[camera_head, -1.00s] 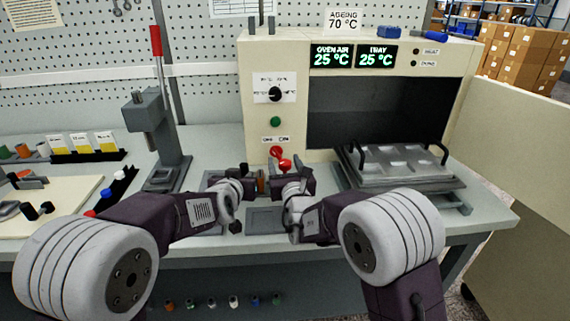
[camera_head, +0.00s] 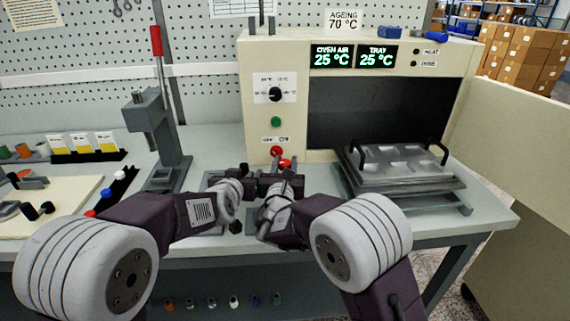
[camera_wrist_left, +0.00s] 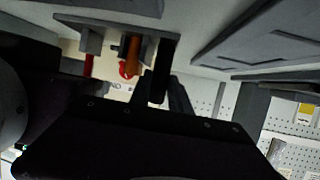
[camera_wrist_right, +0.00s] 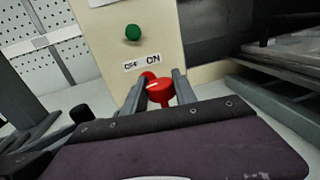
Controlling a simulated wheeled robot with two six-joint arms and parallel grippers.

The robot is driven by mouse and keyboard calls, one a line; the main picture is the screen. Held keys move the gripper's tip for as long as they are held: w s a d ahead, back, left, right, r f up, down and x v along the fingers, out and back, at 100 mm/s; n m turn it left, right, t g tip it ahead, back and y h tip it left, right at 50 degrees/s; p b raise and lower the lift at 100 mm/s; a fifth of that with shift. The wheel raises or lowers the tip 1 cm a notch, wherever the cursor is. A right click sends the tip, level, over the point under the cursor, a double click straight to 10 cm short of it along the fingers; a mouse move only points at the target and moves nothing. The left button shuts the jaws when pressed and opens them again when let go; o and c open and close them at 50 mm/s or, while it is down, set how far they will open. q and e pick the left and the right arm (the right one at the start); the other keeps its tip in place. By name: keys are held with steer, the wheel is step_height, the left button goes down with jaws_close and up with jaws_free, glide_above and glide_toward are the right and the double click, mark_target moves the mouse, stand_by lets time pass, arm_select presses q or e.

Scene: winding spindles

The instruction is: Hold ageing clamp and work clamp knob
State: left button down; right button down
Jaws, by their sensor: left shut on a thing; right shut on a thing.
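The ageing clamp shows in the left wrist view as a grey plate (camera_wrist_left: 115,8) with a black upright bar (camera_wrist_left: 162,65) and an orange-brown piece (camera_wrist_left: 131,52). My left gripper (camera_head: 246,186) is shut, apparently on the black bar; its fingers and my arm hide most of the grip. The red clamp knob (camera_wrist_right: 160,90) sits between the two fingers of my right gripper (camera_wrist_right: 160,85). In the head view my right gripper (camera_head: 284,172) is shut on the knob, close beside the left one, in front of the oven. The clamp is largely hidden by both grippers.
The oven (camera_head: 257,60) stands behind, with a red OFF/ON switch (camera_head: 277,151) just behind the clamp. A metal tray (camera_head: 400,165) with black handles is to the right. A lever press (camera_head: 155,125) stands to the left.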

steer(key=c, duration=1)
jaws_free()
steer(key=shift+o, duration=0.2)
steer(key=s, duration=0.4)
steer(key=s+a, duration=0.1)
steer(key=s, duration=0.3)
steer(key=s+a, duration=0.1)
steer(key=s, duration=0.3)
steer(key=shift+w, duration=0.1)
